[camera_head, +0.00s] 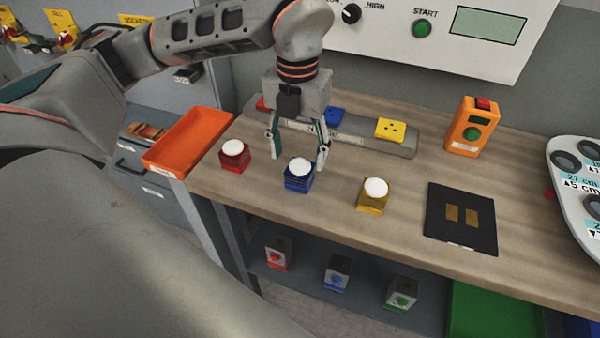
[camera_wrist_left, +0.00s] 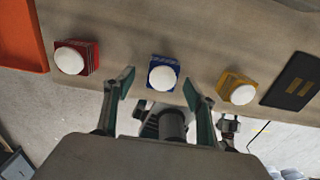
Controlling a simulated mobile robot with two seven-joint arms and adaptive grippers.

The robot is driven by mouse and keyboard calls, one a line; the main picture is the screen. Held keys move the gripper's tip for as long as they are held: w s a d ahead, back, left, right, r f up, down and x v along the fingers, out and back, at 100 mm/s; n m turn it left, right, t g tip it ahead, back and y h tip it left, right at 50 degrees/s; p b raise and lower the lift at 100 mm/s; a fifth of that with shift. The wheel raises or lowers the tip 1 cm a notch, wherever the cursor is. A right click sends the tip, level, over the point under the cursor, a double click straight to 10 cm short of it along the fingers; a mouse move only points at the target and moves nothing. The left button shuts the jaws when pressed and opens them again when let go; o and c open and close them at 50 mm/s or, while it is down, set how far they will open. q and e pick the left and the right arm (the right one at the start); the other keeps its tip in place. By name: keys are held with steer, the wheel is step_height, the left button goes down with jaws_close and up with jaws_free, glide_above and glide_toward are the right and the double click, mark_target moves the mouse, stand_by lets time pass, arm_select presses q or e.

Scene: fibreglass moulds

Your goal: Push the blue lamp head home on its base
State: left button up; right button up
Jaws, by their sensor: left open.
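The blue lamp head (camera_head: 299,184) is a blue block with a white dome, standing upright on the wooden bench. In the left wrist view the blue lamp head (camera_wrist_left: 164,76) lies ahead, between the lines of the two fingers. A blue plate (camera_head: 335,116) sits on a long grey bar behind it; I cannot tell whether this is its base. My left gripper (camera_head: 297,160) points down with its fingers apart on either side of the blue lamp head, close to it. It also shows in the left wrist view (camera_wrist_left: 158,90), empty. My right gripper is not in view.
A red lamp (camera_head: 235,160) stands left and a yellow lamp (camera_head: 371,204) right. The grey bar (camera_head: 365,140) also bears a yellow plate (camera_head: 390,129). An orange tray (camera_head: 178,166), a black mat (camera_head: 480,234) and an orange button box (camera_head: 472,132) are nearby.

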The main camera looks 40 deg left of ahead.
mark_target(300, 163)
arm_select(q)
steer(key=shift+s+d+f, duration=0.1)
steer(key=shift+d+f, duration=0.05)
steer(key=shift+f, duration=1.2)
steer(key=shift+s+d+f, duration=0.1)
steer(key=shift+d+f, duration=0.05)
steer(key=shift+f, duration=1.15)
steer(key=c, duration=1.1)
